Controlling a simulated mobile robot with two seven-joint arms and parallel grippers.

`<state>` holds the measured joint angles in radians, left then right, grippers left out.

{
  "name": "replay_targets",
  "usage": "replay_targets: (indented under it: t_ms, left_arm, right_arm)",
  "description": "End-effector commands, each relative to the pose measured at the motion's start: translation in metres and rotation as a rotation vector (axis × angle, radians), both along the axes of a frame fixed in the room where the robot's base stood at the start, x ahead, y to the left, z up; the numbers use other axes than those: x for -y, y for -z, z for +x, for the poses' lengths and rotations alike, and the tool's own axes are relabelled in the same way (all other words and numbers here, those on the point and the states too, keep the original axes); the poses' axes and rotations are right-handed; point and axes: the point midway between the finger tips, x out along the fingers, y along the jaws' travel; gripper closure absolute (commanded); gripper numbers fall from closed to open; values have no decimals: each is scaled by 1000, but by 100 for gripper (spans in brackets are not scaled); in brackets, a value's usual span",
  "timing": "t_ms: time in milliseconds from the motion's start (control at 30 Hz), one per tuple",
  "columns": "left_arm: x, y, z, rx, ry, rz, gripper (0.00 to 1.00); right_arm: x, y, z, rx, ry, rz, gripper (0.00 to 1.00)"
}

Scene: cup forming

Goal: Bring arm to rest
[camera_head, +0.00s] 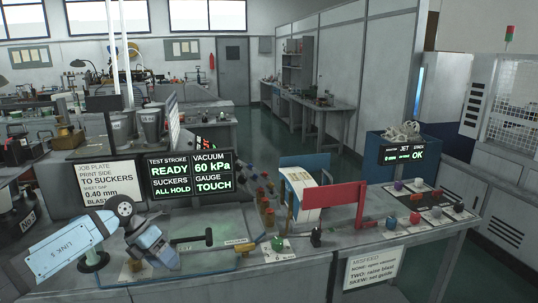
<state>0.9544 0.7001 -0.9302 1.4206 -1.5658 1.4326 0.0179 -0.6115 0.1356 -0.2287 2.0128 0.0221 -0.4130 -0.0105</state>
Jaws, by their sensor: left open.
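My right gripper is not in view.
Display screens (190,174) and a job plate sign (107,179) stand behind the arm. A red bracket (334,198) with a white-and-blue piece stands mid-bench. Coloured knobs on plates (422,198) are to the right, near a blue box (403,150). A misfeed sign (375,267) hangs in front.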

Motion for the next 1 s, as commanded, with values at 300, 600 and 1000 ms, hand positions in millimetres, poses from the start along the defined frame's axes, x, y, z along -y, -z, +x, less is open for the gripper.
replay_targets:
  t_ms: [300,600,1000]
  left_arm:
    - [156,19,-88,-196,-218,-790,37]
    - [175,17,-138,-518,-835,-1368,37]
    - [97,116,-255,-1061,-2001,-1525,37]
  right_arm:
    - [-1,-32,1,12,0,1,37]
    - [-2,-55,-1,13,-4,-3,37]
    - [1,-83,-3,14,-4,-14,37]
